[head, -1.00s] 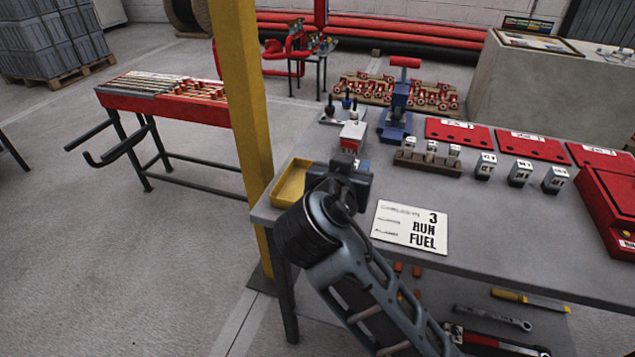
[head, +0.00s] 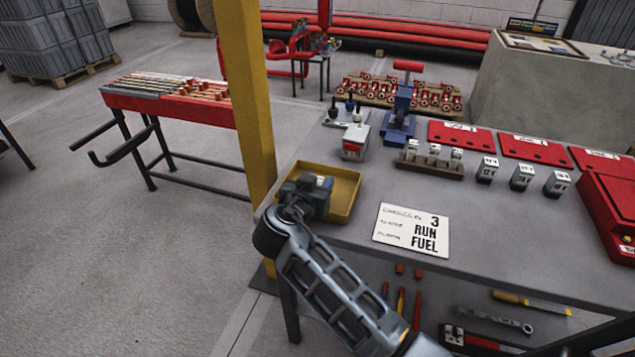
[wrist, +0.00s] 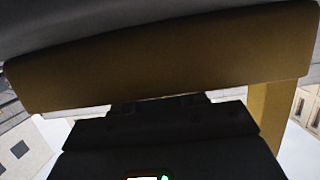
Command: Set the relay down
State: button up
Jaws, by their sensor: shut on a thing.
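My gripper (head: 313,191) is over the yellow tray (head: 345,175) at the left front corner of the bench. It is shut on the relay (head: 325,182), a small block of which only a pale part shows between the dark fingers. I cannot tell whether the relay touches the tray floor. In the wrist view a broad yellow-brown tray wall (wrist: 160,62) crosses close in front of the dark gripper body. That view hides nearly all of the relay.
A yellow post (head: 250,100) stands close to the left of the tray. A white card (head: 411,230) marked "3 RUN FUEL" lies to the right. Relays stand in a wooden rack (head: 430,165), with several more to its right. A grey tester box (head: 355,142) stands behind the tray.

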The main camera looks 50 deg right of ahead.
jog(key=shift+f, duration=0.2)
jog(key=o, duration=1.1)
jog(key=shift+r, duration=0.25)
jog(key=b+v, duration=0.1)
jog(key=v, duration=1.1)
